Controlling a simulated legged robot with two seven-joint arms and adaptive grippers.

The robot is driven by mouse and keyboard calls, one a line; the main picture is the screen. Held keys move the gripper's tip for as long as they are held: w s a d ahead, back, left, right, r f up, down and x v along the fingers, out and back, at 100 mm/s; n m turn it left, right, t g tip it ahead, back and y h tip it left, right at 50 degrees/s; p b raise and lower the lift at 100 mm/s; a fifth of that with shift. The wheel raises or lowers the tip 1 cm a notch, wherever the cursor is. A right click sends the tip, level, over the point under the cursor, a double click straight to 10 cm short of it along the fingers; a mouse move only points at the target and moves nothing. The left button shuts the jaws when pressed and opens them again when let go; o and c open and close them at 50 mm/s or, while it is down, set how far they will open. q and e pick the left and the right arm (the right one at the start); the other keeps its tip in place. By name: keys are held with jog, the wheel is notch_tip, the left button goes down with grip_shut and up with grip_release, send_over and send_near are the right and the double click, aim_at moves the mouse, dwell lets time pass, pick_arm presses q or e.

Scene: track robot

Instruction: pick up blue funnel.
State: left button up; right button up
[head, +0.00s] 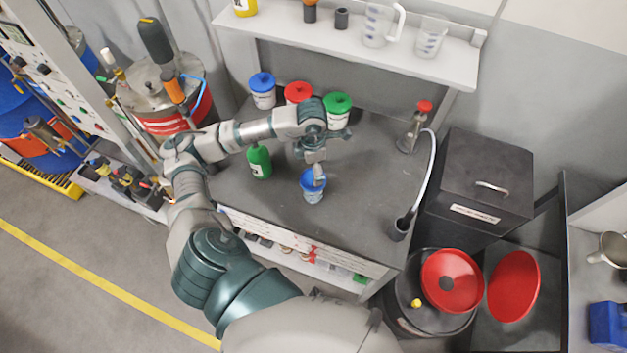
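The blue funnel (309,181) is on the grey workbench, with its wide blue rim upward. A paler part shows below the rim; I cannot tell whether it is the funnel's lower part or a container under it. My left gripper (318,178) points down from above, with its fingertips at the funnel's rim. The fingers are small and partly overlap the funnel, so I cannot tell whether they are closed on it. My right gripper is not in view.
A green bottle (259,162) stands left of the funnel. Tubs with blue (262,83), red (298,91) and green (337,103) lids stand behind. A red-topped dispenser (413,130) and a curved hose (432,165) are at right. The bench between is clear.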

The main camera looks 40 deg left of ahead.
aim_at(313, 186)
pick_arm(q)
jog(key=shift+s+d+f+p, duration=0.1)
jog(key=shift+f+p, duration=0.2)
jog(key=shift+f, duration=1.2)
jog(key=shift+d+f+p, duration=0.1)
jog(key=shift+f+p, duration=0.15)
jog(key=shift+f, duration=1.25)
jog(key=c, duration=0.9)
